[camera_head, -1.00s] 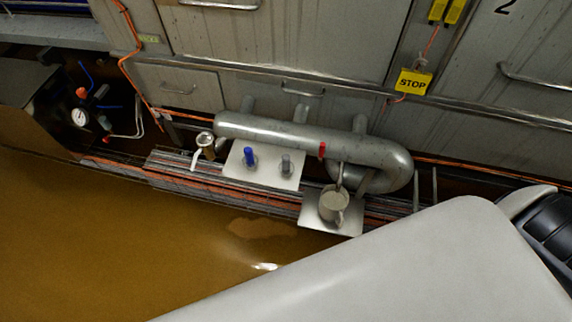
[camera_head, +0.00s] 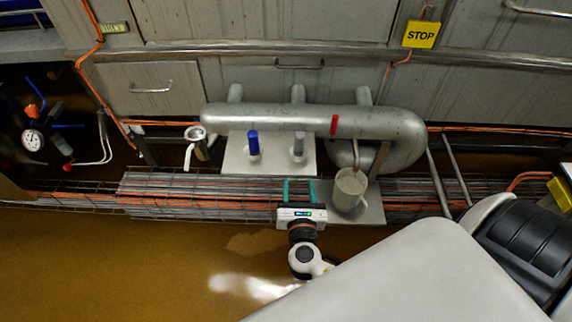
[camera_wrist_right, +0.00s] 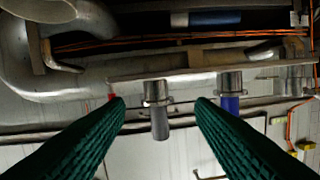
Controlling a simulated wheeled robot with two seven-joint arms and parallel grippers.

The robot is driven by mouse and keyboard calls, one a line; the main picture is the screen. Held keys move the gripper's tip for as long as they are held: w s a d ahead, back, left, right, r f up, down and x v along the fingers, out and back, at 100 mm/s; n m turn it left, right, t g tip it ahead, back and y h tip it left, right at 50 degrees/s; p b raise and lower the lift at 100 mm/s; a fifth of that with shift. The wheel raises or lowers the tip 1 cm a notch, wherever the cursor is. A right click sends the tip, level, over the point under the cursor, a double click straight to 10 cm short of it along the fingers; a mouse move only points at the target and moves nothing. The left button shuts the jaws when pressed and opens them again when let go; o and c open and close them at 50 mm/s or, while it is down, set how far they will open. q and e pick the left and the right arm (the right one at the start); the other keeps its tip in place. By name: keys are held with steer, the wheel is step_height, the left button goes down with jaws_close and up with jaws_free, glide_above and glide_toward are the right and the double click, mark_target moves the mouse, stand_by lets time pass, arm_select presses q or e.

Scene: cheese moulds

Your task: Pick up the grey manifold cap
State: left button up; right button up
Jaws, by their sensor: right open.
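The grey manifold cap (camera_head: 298,147) stands on the pale plate (camera_head: 270,165) in front of the big pipe, right of a blue cap (camera_head: 253,143). My right gripper (camera_head: 299,188) is open and empty, its two green fingers pointing at the plate from the near side. In the right wrist view the picture is inverted: the grey cap (camera_wrist_right: 158,120) appears between the green fingers (camera_wrist_right: 160,108), ahead of them and apart from both. The blue cap (camera_wrist_right: 229,103) shows just beyond the right-hand finger. My left gripper is out of view.
A metal jug (camera_head: 349,190) stands under a spout on a small plate, close right of my right gripper. The thick pipe (camera_head: 290,118) with a red lever (camera_head: 334,124) runs behind the caps. A wire cable tray (camera_head: 190,190) lies in front.

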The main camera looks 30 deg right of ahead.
mark_target(299, 148)
steer(key=shift+n+t+h, duration=0.5)
steer(key=shift+h, duration=0.1)
steer(key=w+d+r, duration=0.2)
steer(key=w, duration=0.1)
steer(key=w+d+r, duration=0.1)
steer(key=w, duration=0.1)
steer(key=shift+r+b, duration=0.3)
steer(key=shift+b+x, duration=0.35)
steer(key=shift+x, duration=2.75)
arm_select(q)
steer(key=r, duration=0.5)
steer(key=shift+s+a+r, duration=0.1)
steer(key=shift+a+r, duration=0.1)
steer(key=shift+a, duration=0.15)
arm_select(e)
steer(key=shift+d+f, duration=0.1)
jaws_close()
